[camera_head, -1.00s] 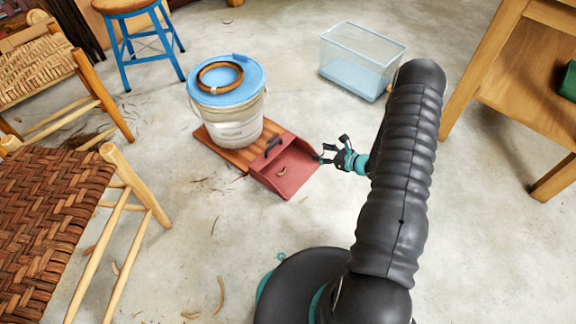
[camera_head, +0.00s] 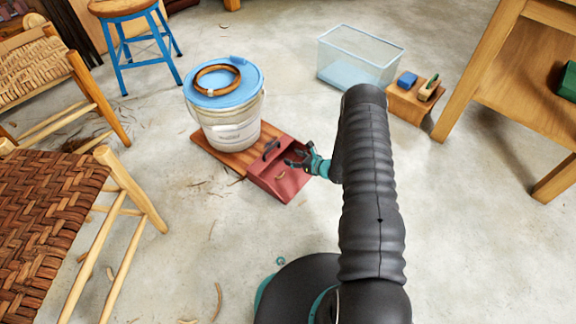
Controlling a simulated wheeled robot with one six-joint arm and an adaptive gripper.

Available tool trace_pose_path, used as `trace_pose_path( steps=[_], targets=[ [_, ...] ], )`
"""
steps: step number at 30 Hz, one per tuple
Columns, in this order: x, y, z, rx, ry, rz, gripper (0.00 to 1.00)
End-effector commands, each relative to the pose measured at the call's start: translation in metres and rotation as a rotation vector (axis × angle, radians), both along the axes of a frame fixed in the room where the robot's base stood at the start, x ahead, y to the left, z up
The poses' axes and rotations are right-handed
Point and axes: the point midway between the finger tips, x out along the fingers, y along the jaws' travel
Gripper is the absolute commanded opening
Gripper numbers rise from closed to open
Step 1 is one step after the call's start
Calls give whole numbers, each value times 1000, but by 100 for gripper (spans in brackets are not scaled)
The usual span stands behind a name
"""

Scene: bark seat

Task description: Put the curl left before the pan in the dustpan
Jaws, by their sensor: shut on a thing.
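The red dustpan (camera_head: 289,187) lies on the floor at the end of a wooden board, its dark handle (camera_head: 271,149) toward the bucket. A small pale curl (camera_head: 281,175) lies inside the pan. My gripper (camera_head: 290,162) is over the pan's right part, coming from the right. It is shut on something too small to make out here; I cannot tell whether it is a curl. Its fingers hide part of the pan's right side. I cannot tell the gripper's exact height above the pan.
A white bucket (camera_head: 232,125) with a blue lid stands on the board (camera_head: 209,147) behind the pan. Loose curls (camera_head: 217,300) lie on the floor toward the front. Chairs stand left, a clear bin (camera_head: 356,62) and small wooden box (camera_head: 408,105) behind right.

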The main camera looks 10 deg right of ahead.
Motion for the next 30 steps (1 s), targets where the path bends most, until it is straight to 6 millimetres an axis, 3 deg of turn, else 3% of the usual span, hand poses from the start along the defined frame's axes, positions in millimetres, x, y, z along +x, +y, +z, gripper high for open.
trace_pose_path(
  steps=[8, 20, 22, 30],
  targets=[
    [-1, 1, -36, 0, 1, 2, 49],
    [0, 0, -41, 0, 0, 1, 49],
    [0, 0, -40, -1, -1, 0, 68],
    [0, 0, -40, -1, -1, 0, 68]
  ],
)
